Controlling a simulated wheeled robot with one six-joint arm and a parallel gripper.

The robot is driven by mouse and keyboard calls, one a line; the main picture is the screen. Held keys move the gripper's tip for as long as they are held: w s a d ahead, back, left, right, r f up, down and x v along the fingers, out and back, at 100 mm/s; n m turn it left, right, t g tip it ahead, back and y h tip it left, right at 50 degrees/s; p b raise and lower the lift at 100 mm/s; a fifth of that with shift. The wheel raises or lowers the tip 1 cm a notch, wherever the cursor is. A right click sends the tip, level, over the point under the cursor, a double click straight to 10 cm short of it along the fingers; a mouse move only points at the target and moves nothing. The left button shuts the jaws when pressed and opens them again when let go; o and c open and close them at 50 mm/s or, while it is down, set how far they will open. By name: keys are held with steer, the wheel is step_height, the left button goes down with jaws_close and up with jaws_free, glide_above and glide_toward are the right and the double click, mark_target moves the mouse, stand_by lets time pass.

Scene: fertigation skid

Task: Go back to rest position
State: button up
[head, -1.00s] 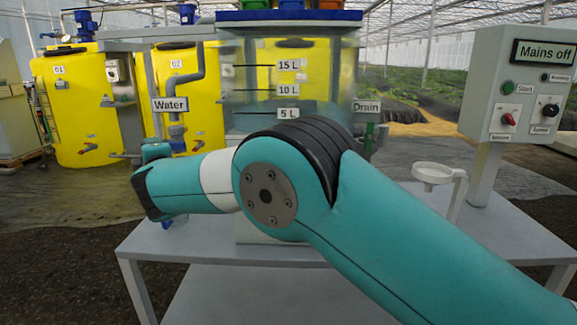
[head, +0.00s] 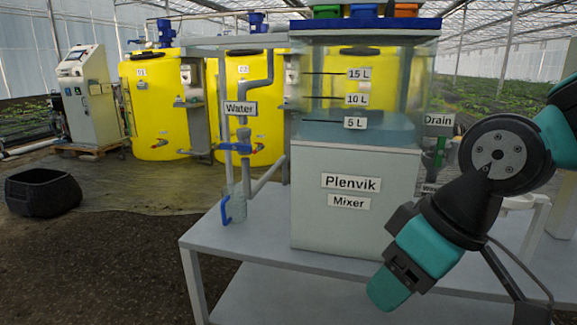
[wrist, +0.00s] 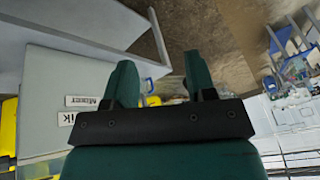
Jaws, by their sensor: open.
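My gripper (head: 390,285) hangs at the lower right of the head view, in front of the Plenvik mixer (head: 325,220) and pointing down. In the wrist view, the two dark green fingers of my gripper (wrist: 160,70) stand apart with nothing between them. The mixer's labelled side (wrist: 55,95) shows at the left there. The arm is bent at the right edge of the head view and hides part of the bench and the drain side.
A clear jug (head: 236,204) with a blue handle is under the Water pipe, at the left of the grey bench (head: 225,245). Yellow tanks (head: 160,110) stand behind. A black tub (head: 42,192) sits on the floor at the far left. The floor left of the bench is mostly clear.

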steer(key=s+d+f+m+g, duration=0.1)
steer(key=s+d+g, duration=0.1)
steer(key=s, duration=0.6)
step_height(320, 180, up, 26)
steer(key=p, duration=2.6)
steer(key=shift+w, duration=0.1)
